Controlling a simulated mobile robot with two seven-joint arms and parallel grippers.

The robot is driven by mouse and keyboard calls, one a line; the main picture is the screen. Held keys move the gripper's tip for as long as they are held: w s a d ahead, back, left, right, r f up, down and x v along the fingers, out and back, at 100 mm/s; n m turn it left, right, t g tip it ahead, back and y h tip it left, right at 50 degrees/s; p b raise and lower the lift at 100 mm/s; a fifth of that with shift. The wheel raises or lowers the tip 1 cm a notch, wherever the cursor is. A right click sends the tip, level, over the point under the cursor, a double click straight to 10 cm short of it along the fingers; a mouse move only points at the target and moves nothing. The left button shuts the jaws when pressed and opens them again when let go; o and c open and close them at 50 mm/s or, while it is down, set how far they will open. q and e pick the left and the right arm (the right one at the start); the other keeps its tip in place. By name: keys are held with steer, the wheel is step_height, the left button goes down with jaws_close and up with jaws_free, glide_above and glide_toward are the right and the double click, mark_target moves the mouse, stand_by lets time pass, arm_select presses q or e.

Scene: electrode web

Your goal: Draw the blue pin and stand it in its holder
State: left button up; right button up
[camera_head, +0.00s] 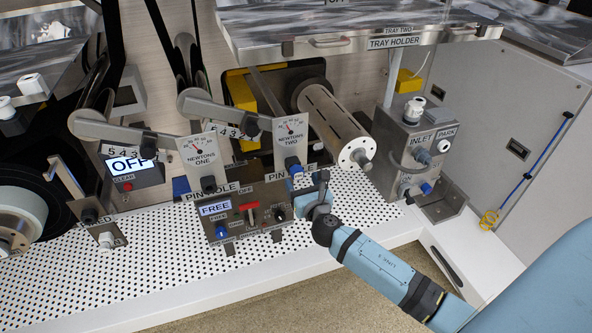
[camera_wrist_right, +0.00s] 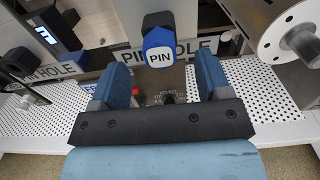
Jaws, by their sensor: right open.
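The blue pin (camera_head: 293,164) is a blue faceted knob under the NEWTONS TWO gauge in the head view. In the right wrist view the pin (camera_wrist_right: 158,54) has a white face marked PIN and a dark stem behind it. My right gripper (camera_head: 311,184) is open, just right of and below the pin. In the wrist view its blue fingers lie on either side of the pin's face, with gaps; whether they reach its depth I cannot tell. Two PIN HOLE labels (camera_head: 212,191) show; which part is the pin's holder I cannot tell. My left gripper is not in view.
A control panel (camera_head: 245,211) reading FREE stands beneath the pin. A metal roller (camera_head: 336,128) is close to the right. The INLET block (camera_head: 411,150) and a PARK fitting (camera_head: 444,144) stand further right. The perforated deck (camera_head: 150,257) is clear in front.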

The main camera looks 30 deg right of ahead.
steer(key=shift+v, duration=2.7)
